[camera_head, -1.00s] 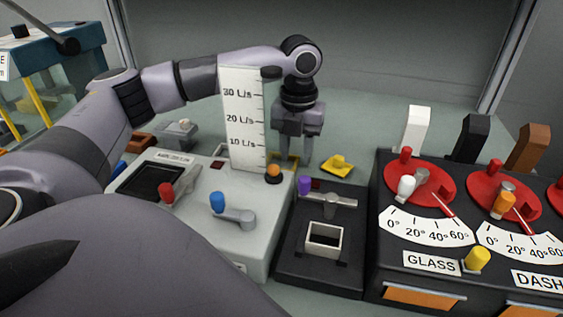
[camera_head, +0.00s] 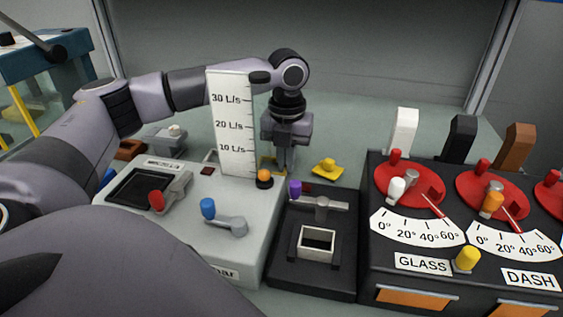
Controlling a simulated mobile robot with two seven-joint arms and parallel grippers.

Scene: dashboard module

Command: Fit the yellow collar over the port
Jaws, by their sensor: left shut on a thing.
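A square, light-rimmed port (camera_head: 317,243) stands open on the dark module, in front and to the right of the gripper. Nothing is around the port's rim. My right gripper is not in view.
The tall white flow scale (camera_head: 232,125) stands close left of the gripper. A lever with a purple knob (camera_head: 295,188) lies between gripper and port. A yellow knobbed piece (camera_head: 327,169) lies behind the module. The black dial console (camera_head: 383,262) stands right of the port.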

